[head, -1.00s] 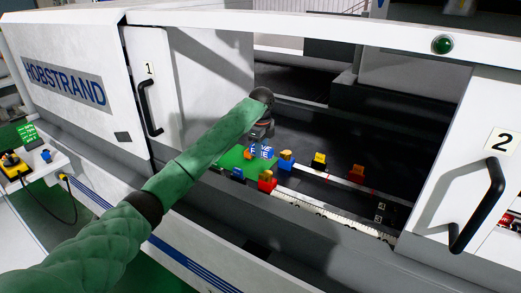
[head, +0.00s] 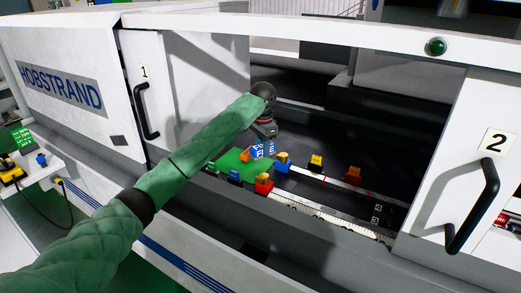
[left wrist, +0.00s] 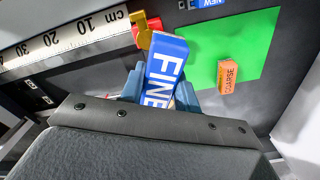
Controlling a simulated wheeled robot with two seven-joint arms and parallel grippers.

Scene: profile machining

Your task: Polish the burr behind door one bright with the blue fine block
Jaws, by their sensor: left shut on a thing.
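My left gripper (head: 264,140) is shut on the blue fine block (left wrist: 166,72), whose white FINE lettering faces the left wrist camera. The block also shows in the head view (head: 268,148), over or beside the green mat (head: 228,163); I cannot tell the exact gap. The orange coarse block (left wrist: 228,76) lies on the green mat (left wrist: 258,40) to the right in the wrist view. Door one (head: 180,85), with its black handle, stands at the left of the opening. I cannot make out the burr. My right gripper is not in view.
Door two (head: 470,150) bounds the opening on the right. Several coloured clamps, such as a red and yellow one (head: 264,184), stand along the scale rail (head: 308,211). The dark machine bed (head: 340,140) has free room behind them.

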